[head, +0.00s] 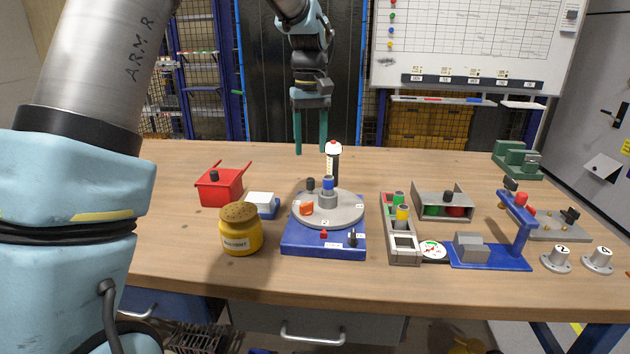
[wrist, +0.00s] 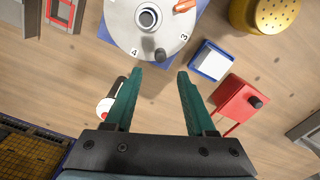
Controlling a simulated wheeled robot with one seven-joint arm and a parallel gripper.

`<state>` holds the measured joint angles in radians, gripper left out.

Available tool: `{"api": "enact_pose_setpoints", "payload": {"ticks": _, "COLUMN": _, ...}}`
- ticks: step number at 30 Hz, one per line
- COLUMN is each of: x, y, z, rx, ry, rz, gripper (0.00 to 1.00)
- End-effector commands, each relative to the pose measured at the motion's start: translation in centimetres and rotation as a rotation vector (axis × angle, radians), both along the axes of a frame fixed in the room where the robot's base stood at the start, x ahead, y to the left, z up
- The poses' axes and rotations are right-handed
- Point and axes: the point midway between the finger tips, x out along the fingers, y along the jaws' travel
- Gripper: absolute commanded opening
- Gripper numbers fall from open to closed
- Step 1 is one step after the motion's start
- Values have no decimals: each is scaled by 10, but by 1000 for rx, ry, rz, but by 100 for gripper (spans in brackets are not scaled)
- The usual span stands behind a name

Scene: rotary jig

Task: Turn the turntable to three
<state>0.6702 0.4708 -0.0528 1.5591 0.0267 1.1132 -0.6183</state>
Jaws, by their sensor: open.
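The turntable is a round grey disc (head: 345,212) on a blue base (head: 320,248), in the middle of the table in the head view. It carries a grey hub with a blue top, a dark knob (head: 311,184) and an orange piece (head: 306,208). A small red pointer (head: 323,234) sits on the base front. In the wrist view the disc (wrist: 125,22) shows at the top, with a "4" and a "3" on its near rim. My gripper (head: 311,148) has green fingers, open and empty, above the table behind the turntable; it also shows in the wrist view (wrist: 160,75).
A black post with a white, red-tipped top (head: 333,150) stands close behind the turntable. Left are a red box (head: 221,187), a blue-and-white block (head: 262,204) and a yellow jar (head: 240,232). A grey tray (head: 400,245) and blue fixture (head: 495,256) stand right. The front table edge is clear.

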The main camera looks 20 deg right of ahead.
Motion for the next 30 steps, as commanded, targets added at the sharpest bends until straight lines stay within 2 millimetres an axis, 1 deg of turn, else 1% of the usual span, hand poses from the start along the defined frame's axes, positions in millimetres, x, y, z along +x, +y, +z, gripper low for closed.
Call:
{"api": "enact_pose_setpoints", "payload": {"ticks": 9, "x": 0, "y": 1, "z": -57, "rx": 2, "ry": 3, "rz": 0, "gripper": 56}}
{"api": "enact_pose_setpoints", "payload": {"ticks": 15, "x": 0, "y": 2, "z": -84, "rx": 2, "ry": 1, "rz": 0, "gripper": 56}}
{"api": "enact_pose_setpoints", "payload": {"ticks": 21, "x": 0, "y": 2, "z": -95, "rx": 1, "ry": 0, "rz": 0, "gripper": 56}}
{"api": "enact_pose_setpoints", "payload": {"ticks": 28, "x": 0, "y": 1, "z": -95, "rx": 0, "ry": -1, "rz": 0, "gripper": 56}}
{"api": "enact_pose_setpoints", "payload": {"ticks": 29, "x": 0, "y": 1, "z": -95, "rx": 0, "ry": -1, "rz": 0, "gripper": 53}}
{"api": "enact_pose_setpoints", "payload": {"ticks": 30, "x": 0, "y": 1, "z": -95, "rx": 0, "ry": -1, "rz": 0, "gripper": 49}}
